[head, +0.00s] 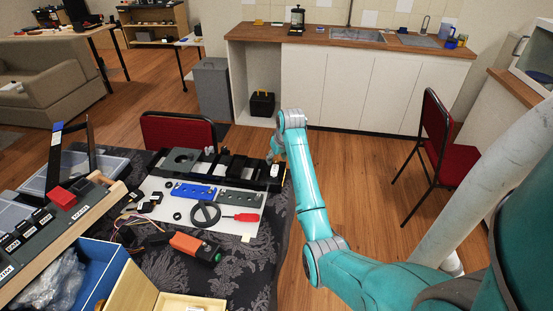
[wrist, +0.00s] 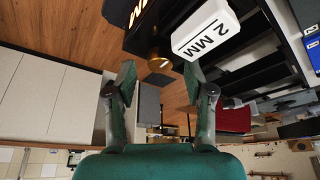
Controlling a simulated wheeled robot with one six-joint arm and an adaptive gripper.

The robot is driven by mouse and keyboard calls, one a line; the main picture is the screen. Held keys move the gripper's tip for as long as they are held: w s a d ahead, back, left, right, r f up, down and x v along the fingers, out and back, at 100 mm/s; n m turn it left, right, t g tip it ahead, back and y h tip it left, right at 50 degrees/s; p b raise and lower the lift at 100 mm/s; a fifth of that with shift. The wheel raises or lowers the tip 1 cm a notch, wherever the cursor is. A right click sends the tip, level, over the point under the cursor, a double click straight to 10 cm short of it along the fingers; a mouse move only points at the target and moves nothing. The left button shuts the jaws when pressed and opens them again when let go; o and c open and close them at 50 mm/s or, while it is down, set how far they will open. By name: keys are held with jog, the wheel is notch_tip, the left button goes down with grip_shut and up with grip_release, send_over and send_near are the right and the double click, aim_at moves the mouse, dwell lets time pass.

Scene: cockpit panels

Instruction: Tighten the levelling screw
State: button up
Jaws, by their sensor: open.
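A brass knurled screw (wrist: 158,61) shows in the wrist view at the edge of a black frame (wrist: 250,50). I take it for the levelling screw. My gripper (wrist: 160,82) is open, with one finger on each side of the screw's line and the fingertips just short of it in the picture. Nothing is between the fingers. A white block marked "2 MM" (wrist: 205,36) sits beside the screw, near the right fingertip. In the head view my gripper (head: 276,157) is at the right end of the black frame (head: 228,168); the screw is not discernible there.
A white mat (head: 160,213) on the table holds a blue plate (head: 194,191), a black ring (head: 205,214) and a red-handled tool (head: 241,217). An orange-and-black tool (head: 195,246) lies in front. A red chair (head: 178,131) stands behind the table.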

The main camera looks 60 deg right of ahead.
jog(key=shift+w+f, duration=0.15)
jog(key=shift+f, duration=0.25)
grip_shut()
